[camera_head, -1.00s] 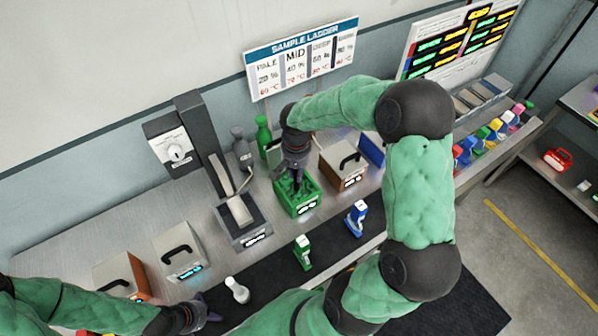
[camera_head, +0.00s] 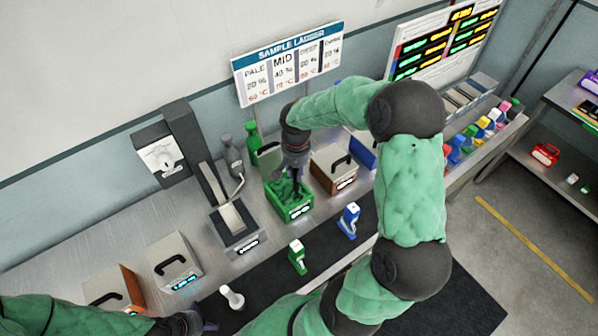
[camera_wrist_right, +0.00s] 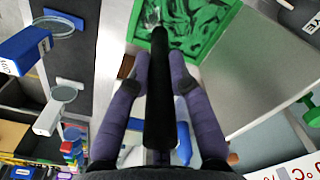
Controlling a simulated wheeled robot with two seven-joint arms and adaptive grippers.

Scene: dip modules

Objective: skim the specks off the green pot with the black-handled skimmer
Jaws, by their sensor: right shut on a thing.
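The green pot (camera_head: 289,213) stands open on the counter, and its green inside with dark patches fills the top of the right wrist view (camera_wrist_right: 222,14). I cannot make out single specks. My right gripper (camera_head: 295,174) is above the pot, pointing down, shut on the black handle (camera_wrist_right: 158,95) of the skimmer. The handle runs between the purple fingers toward the pot. The skimmer's far end is at the pot's inside near its left edge; its depth is unclear. My left gripper (camera_head: 190,322) is at the bottom edge, partly cut off, its jaws unclear.
A brown lidded box (camera_head: 333,172) is right of the pot, and a grey basin (camera_head: 235,239) is left. In front stand a green-and-white item (camera_head: 297,257), a blue-and-white item (camera_head: 348,220) and a white item (camera_head: 231,297). Bare dark mat lies between them.

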